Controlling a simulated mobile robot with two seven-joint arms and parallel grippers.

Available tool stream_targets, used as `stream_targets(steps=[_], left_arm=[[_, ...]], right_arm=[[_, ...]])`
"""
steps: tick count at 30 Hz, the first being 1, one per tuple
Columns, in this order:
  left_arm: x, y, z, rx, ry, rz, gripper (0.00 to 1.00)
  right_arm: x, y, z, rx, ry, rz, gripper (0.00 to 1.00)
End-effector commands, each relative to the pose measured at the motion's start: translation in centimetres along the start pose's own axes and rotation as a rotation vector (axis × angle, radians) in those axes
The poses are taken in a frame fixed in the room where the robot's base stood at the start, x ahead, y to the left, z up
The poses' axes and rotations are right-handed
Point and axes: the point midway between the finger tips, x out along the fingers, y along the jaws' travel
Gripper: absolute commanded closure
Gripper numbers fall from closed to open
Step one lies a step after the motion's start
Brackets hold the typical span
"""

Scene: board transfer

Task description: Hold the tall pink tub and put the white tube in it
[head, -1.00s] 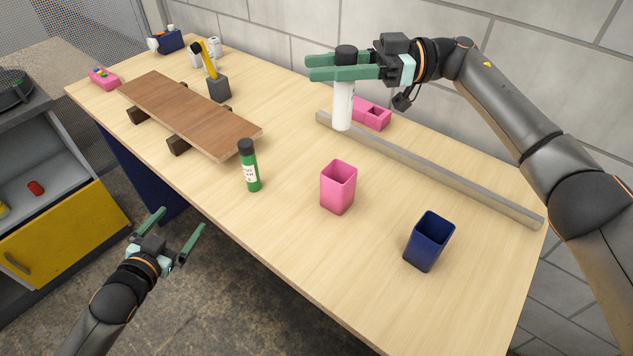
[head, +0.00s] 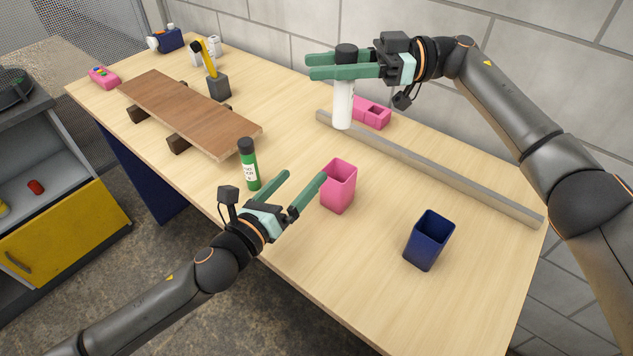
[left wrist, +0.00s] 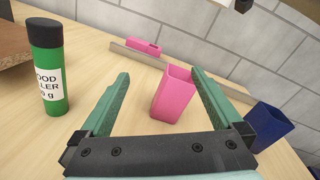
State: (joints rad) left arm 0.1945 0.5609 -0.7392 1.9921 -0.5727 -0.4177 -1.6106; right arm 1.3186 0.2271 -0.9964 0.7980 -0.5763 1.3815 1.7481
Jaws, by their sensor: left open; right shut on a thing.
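The tall pink tub (head: 339,190) stands upright on the table, open at the top; it also shows in the left wrist view (left wrist: 173,97). My left gripper (head: 305,182) is open, just left of the tub in the head view. In the left wrist view the tub appears between the two fingers (left wrist: 160,82), nearer the right one, beyond the palm. I cannot tell whether a finger touches it. My right gripper (head: 322,67) is shut on the white tube (head: 343,106), which has a black cap and hangs upright above the table, behind the tub.
A green tube (head: 250,172) with a black cap stands left of my left gripper. A dark blue tub (head: 427,242) stands to the right. A grey rail (head: 440,178) and a low pink box (head: 372,113) lie behind. A wooden board (head: 185,112) rests on blocks at left.

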Motion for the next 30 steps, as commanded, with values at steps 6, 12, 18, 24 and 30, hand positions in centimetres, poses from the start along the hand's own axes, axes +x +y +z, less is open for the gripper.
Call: stream_targets(steps=[6, 12, 18, 24, 30], left_arm=[[0.5, -3.4, -0.4, 0.34, -0.015, -0.07, 0.0], [0.6, -4.0, -1.0, 0.434, -0.021, -0.085, 0.0], [0.6, -2.9, -3.5, 0.43, -0.015, -0.082, 0.0], [0.8, -1.7, -6.1, 0.427, -0.019, -0.082, 0.0], [0.8, -0.7, -8.2, 0.426, -0.017, -0.081, 0.0]], right_arm=[[0.0, 0.0, -0.1, -0.001, 0.001, 0.0, 1.0], [0.0, 0.0, -0.1, -0.001, 0.001, 0.0, 1.0], [0.0, 0.0, -0.1, -0.001, 0.001, 0.0, 1.0], [0.0, 0.0, -0.1, -0.001, 0.001, 0.0, 1.0], [0.0, 0.0, -0.1, -0.001, 0.001, 0.0, 1.0]])
